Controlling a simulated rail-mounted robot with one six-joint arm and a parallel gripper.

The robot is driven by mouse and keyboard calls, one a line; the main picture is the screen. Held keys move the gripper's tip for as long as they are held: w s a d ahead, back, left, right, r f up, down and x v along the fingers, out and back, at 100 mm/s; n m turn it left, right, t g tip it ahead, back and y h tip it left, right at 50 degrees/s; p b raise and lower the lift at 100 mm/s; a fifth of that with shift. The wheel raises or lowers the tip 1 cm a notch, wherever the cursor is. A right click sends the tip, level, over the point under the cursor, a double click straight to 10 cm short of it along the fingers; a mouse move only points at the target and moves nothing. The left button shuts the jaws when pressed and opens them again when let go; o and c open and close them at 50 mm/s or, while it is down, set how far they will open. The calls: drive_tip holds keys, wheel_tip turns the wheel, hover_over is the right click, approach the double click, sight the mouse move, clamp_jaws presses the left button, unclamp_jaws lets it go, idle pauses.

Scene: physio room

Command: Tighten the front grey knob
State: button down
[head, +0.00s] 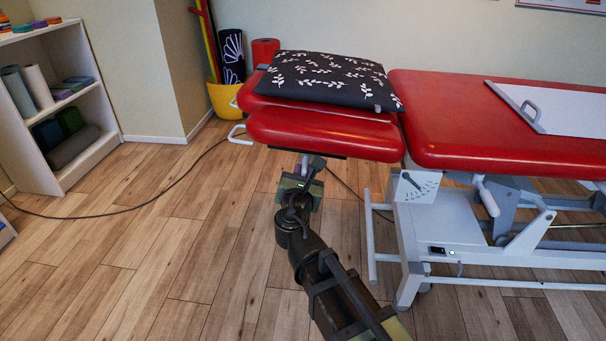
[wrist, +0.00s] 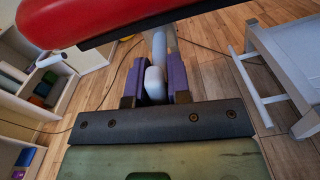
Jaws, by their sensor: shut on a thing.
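The front grey knob (wrist: 154,84) shows in the wrist view as a pale grey rounded piece under the red headrest section. My gripper (wrist: 157,80) has its two purple-padded fingers on either side of the knob, shut on it. In the head view my gripper (head: 310,170) is just below the front edge of the red headrest (head: 325,135). There the knob is mostly hidden by my gripper, and I cannot make out its outline. How far the knob is turned does not show.
The red treatment table (head: 480,120) extends right on a white frame (head: 445,215). A black patterned pillow (head: 330,80) lies on the headrest. A white shelf (head: 105,150) stands at left. A dark cable (head: 150,200) crosses the floor. The floor left of my arm is otherwise clear.

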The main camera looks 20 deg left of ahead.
drive_tip(key=m, duration=0.8)
drive_tip(key=shift+m, duration=0.4)
drive_tip(key=m, duration=0.3)
drive_tip(key=shift+m, duration=0.3)
drive_tip(key=m, duration=0.4)
drive_tip(key=c, duration=1.1)
unclamp_jaws()
